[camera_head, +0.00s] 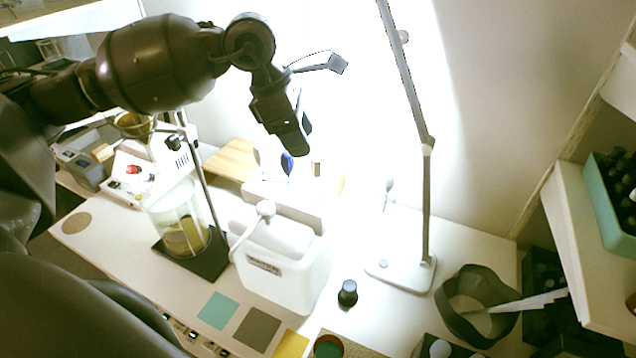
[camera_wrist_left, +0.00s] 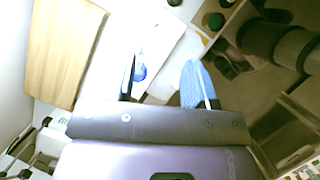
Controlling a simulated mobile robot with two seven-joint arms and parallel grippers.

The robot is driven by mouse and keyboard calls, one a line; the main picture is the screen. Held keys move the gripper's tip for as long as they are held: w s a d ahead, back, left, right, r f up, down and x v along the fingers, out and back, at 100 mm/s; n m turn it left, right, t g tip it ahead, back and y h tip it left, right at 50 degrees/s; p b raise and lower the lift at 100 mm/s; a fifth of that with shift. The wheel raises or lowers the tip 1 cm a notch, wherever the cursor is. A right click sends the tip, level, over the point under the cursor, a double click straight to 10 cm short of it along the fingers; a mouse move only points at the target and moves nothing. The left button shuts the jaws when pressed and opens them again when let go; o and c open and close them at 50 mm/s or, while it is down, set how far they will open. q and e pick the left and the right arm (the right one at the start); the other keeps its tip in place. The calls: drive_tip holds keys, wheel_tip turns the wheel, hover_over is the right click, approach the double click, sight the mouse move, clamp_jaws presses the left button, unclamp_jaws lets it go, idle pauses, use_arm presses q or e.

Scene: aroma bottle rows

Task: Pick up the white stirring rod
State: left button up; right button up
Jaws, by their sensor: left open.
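My left gripper (camera_head: 298,140) hangs fingers-down above a pale rack (camera_head: 292,195) at the back of the bench. It is open, with nothing seen between its fingers. Its fingers also show in the left wrist view (camera_wrist_left: 163,85), one dark and one light blue. A blue-tipped upright piece (camera_head: 288,163) stands at the rack, just below the fingertips; a blue patch shows in the wrist view (camera_wrist_left: 139,72). Pale upright pieces beside it are washed out, so I cannot tell whether one is the white stirring rod. A long white piece (camera_head: 535,301) also leans in a dark bowl (camera_head: 462,325).
A white canister (camera_head: 290,280) stands in front of the rack. A glass vessel (camera_head: 180,222) with its stand is left of it. A lamp (camera_head: 427,200) rises on the right. A small dark bottle (camera_head: 348,293) stands nearby. A wooden board (camera_head: 230,160) lies behind.

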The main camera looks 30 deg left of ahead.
sight(315, 158)
use_arm(q)
drive_tip(key=x, duration=0.3)
drive_tip(key=shift+d+f, duration=0.25)
drive_tip(key=shift+f, duration=0.05)
drive_tip(key=x, duration=0.3)
drive_tip(key=shift+w+d+f+p, duration=0.1)
drive_tip(key=shift+d+p, duration=0.2)
drive_tip(key=shift+p, duration=0.05)
drive_tip(key=shift+w+d+f, duration=0.1)
drive_tip(key=shift+f, duration=0.4)
drive_tip(key=shift+c, duration=0.6)
drive_tip(key=c, duration=0.8)
use_arm(e)
drive_tip(key=shift+r, duration=0.5)
use_arm(q)
drive_tip(key=shift+o, duration=0.2)
drive_tip(key=shift+r, duration=0.15)
use_arm(e)
drive_tip(key=shift+w+r, duration=0.1)
drive_tip(key=shift+w, duration=0.05)
